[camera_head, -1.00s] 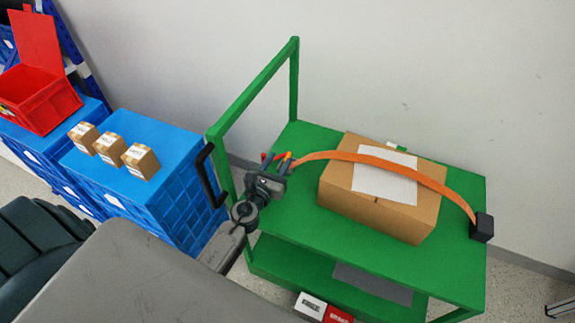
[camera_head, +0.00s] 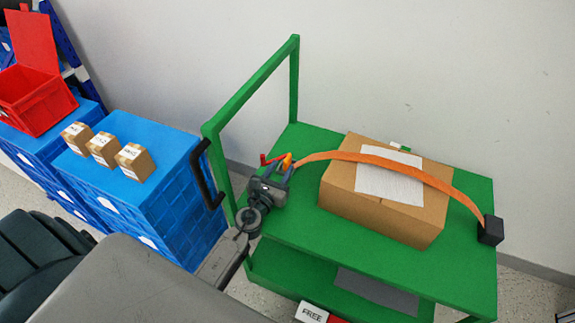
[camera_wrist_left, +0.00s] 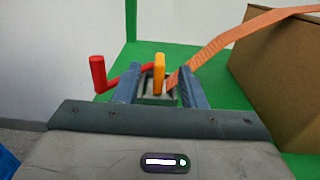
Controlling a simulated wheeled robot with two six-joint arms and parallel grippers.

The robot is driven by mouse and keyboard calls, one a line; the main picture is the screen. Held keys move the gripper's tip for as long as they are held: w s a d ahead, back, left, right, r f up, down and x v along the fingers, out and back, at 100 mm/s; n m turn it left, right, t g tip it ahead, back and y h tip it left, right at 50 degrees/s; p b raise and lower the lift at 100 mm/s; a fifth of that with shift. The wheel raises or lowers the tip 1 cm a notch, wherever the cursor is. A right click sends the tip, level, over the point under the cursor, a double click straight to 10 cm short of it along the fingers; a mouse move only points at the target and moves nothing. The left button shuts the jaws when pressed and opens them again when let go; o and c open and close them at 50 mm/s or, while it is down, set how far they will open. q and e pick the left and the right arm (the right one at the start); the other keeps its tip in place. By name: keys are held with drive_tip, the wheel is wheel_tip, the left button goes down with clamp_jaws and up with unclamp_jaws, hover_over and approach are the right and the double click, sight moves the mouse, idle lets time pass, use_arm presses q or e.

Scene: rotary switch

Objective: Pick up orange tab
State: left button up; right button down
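The orange tab (camera_head: 287,160) stands upright at the left end of the green cart top, by the near end of an orange strap (camera_head: 390,163). In the left wrist view the tab (camera_wrist_left: 159,72) shows between my left gripper's two fingers (camera_wrist_left: 159,92), with a gap on each side. My left gripper (camera_head: 277,172) is open in the head view, low over the cart. A red handle (camera_wrist_left: 99,74) with a bent arm stands just left of the tab, outside the left finger. The tab's base is partly hidden. My right gripper is not in view.
A cardboard box (camera_head: 385,210) with a white sheet sits under the strap. A black block (camera_head: 491,230) holds the strap's far end. The green cart frame (camera_head: 252,95) rises at the left. Blue crates (camera_head: 170,200) with small boxes stand beyond it.

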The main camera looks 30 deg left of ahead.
sight(285, 163)
use_arm(q)
drive_tip(key=w, duration=0.6)
drive_tip(key=shift+a, duration=0.15)
clamp_jaws()
